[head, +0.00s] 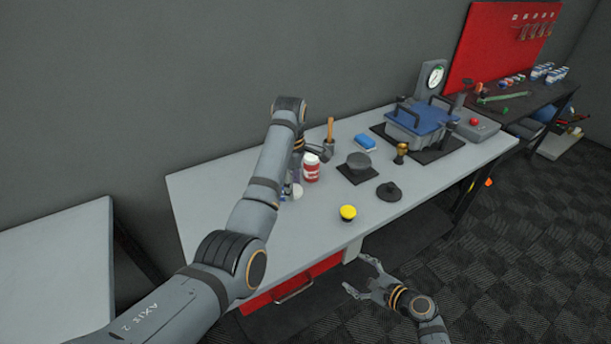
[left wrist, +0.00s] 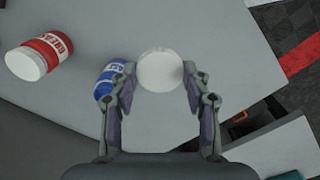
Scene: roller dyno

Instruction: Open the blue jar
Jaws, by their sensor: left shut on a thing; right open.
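My left gripper (left wrist: 160,75) is shut on a round white lid (left wrist: 160,70), with one finger on each side of it. The blue jar (left wrist: 108,82) shows just left of the lid in the left wrist view, partly covered by the left finger. I cannot tell whether jar and lid are joined. In the head view my left arm hides most of the jar, and a small white part (head: 297,191) shows beside the arm. My right gripper (head: 360,279) is open and empty, in front of the table's front edge.
A yellow-topped object (head: 348,213), a dark knob (head: 389,191), a grey round piece (head: 359,162) on a dark mat and a blue block (head: 365,142) lie further right. The table's front left is clear.

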